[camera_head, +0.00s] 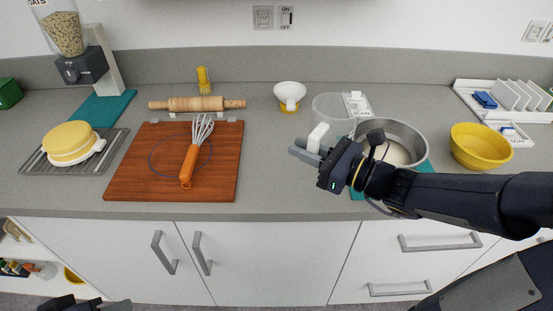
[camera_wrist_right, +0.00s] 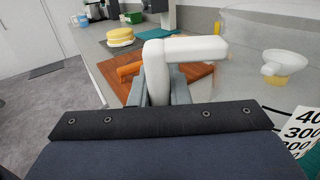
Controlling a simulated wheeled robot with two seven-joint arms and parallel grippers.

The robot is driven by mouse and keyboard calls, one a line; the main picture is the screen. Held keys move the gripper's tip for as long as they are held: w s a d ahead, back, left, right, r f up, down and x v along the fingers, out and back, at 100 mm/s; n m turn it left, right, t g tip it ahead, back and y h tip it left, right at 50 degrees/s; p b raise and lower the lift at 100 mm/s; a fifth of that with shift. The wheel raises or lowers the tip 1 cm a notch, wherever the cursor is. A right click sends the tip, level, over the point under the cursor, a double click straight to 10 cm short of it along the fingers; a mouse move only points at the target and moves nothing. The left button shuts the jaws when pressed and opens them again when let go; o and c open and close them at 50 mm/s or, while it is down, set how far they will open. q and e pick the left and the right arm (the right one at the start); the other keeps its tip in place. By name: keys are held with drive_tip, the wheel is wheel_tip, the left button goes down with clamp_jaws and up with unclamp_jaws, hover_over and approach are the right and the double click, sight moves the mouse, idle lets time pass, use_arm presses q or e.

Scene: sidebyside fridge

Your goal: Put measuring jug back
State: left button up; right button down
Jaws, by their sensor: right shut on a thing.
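The measuring jug (camera_head: 334,106) is a clear, see-through vessel with a white handle, just left of the steel pot in the head view. My right gripper (camera_head: 305,151) is shut on the white handle, which also shows between the fingers in the right wrist view (camera_wrist_right: 184,50). Black scale numbers (camera_wrist_right: 303,132) show at the right of that view. The jug looks upright; I cannot tell whether its base touches the counter. Part of my left gripper (camera_head: 82,304) shows at the bottom left edge, too cut off to judge.
A steel pot (camera_head: 409,132) stands on a teal mat beside my right wrist. A yellow bowl (camera_head: 481,146) is further right. A white funnel-like cup (camera_head: 290,89) stands behind. A whisk (camera_head: 191,156) lies on the wooden board (camera_head: 130,181). Bare counter lies between board and jug.

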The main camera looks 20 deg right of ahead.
drive_tip(key=w+a+f, duration=0.1)
drive_tip(key=w+f, duration=0.1)
drive_tip(key=w, duration=0.1)
drive_tip(key=w+a+f, duration=0.2)
drive_tip(key=w+f, duration=0.1)
drive_tip(key=w+a+f, duration=0.2)
drive_tip(key=w, duration=0.1)
drive_tip(key=shift+w+a+f+b, duration=0.15)
drive_tip(key=shift+w+f+b, duration=0.1)
drive_tip(key=shift+f+b, duration=0.15)
drive_tip(key=f, duration=0.2)
drive_tip(key=w+f, duration=0.1)
drive_tip(key=shift+w+a+f, duration=0.1)
drive_tip(key=shift+a+f, duration=0.15)
drive_tip(key=shift+a, duration=0.1)
drive_tip(key=shift+f, duration=0.3)
drive_tip(key=shift+f+b, duration=0.1)
drive_tip(key=shift+b, duration=0.2)
drive_tip(key=c, duration=1.4)
unclamp_jaws()
drive_tip(key=shift+o, duration=0.2)
